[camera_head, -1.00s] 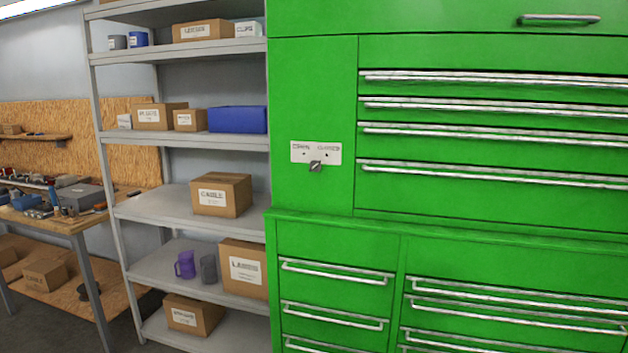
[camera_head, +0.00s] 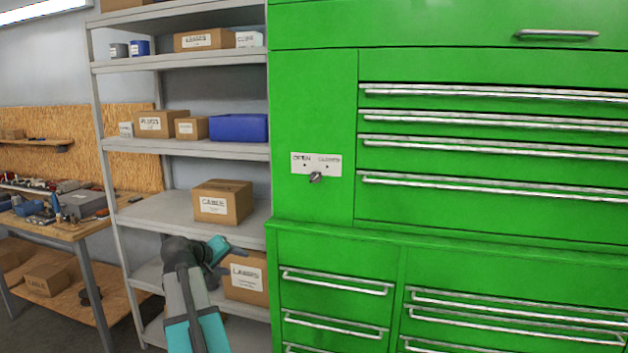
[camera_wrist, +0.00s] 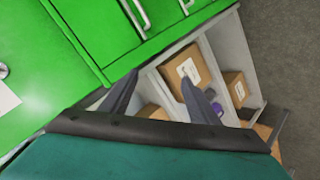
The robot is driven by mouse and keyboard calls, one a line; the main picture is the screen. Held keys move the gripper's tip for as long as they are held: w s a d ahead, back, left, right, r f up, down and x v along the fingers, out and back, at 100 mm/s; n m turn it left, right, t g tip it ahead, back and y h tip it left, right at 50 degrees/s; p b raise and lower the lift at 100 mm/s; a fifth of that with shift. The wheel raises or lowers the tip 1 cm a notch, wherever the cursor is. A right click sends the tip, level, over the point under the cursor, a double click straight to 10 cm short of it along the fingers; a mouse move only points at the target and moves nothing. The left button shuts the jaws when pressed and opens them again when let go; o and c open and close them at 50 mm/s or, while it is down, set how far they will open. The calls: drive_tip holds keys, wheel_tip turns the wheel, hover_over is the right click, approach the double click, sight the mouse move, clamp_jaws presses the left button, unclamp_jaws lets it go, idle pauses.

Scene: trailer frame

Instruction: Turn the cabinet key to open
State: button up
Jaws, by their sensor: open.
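The cabinet key (camera_head: 316,177) is a small metal key on the green cabinet's (camera_head: 318,215) front, just below a white label plate (camera_head: 316,164). The plate reads "OPEN" at left and a blurred word at right, with a dot under each. In the wrist view part of the key (camera_wrist: 3,71) shows at the far left edge beside the plate (camera_wrist: 6,100). My gripper (camera_head: 222,257) is in front of the shelf, left of and below the key. In the wrist view my gripper (camera_wrist: 160,95) is open and empty, its two dark fingers apart.
A grey shelf (camera_head: 165,208) with boxes stands left of the cabinet, behind my arm. A "CABLE" box (camera_head: 222,202) sits above my gripper, and another labelled box (camera_head: 246,279) is behind it. Drawer handles (camera_head: 337,281) stick out from the cabinet. A workbench (camera_head: 70,228) is at far left.

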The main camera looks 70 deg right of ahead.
drive_tip(key=s+d+r+m+g+h, duration=0.1)
drive_tip(key=s+d+r, duration=0.15)
drive_tip(key=r, duration=0.35)
drive_tip(key=s+d+r+m+h, duration=0.1)
drive_tip(key=s+d+r, duration=0.1)
drive_tip(key=s+r, duration=0.35)
drive_tip(key=m+g+h+p, duration=0.1)
drive_tip(key=m+g+p, duration=0.1)
approach(316, 177)
drive_tip(key=w+a, duration=0.1)
drive_tip(key=a, duration=0.2)
drive_tip(key=shift+w+a, duration=0.2)
drive_tip(key=shift+w, duration=0.05)
drive_tip(key=shift+r+p+x, duration=0.15)
drive_tip(key=shift+p+x, duration=0.75)
drive_tip(key=shift+x, duration=2.55)
drive_tip(key=shift+r+p+x, duration=0.15)
drive_tip(key=shift+p+x, duration=0.75)
drive_tip(key=shift+x, duration=2.55)
drive_tip(key=c, duration=1)
